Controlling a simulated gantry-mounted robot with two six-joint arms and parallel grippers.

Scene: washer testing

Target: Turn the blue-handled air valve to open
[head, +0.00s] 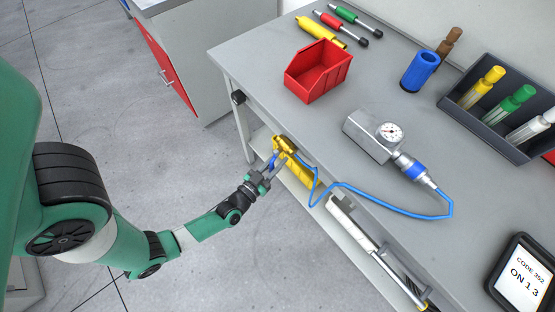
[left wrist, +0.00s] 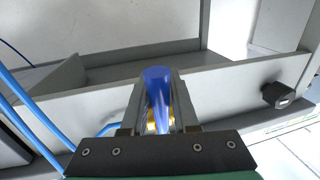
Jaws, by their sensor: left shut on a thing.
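The blue valve handle (left wrist: 156,90) stands between the two fingers of my left gripper in the left wrist view. My left gripper (head: 271,168) is shut on this handle, at the front edge of the workbench. In the head view the handle is a small blue piece (head: 273,159) mostly hidden by the fingers. The brass-yellow valve body (head: 286,145) sits just beyond the fingertips. Whether the valve is open or closed cannot be told. My right gripper is not in view.
A blue hose (head: 385,203) runs from the valve area across the workbench (head: 300,124) to a block with a round gauge (head: 390,133). A red bin (head: 318,72) and a blue cylinder (head: 419,71) stand on top. A black knob (head: 239,97) juts from the bench front.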

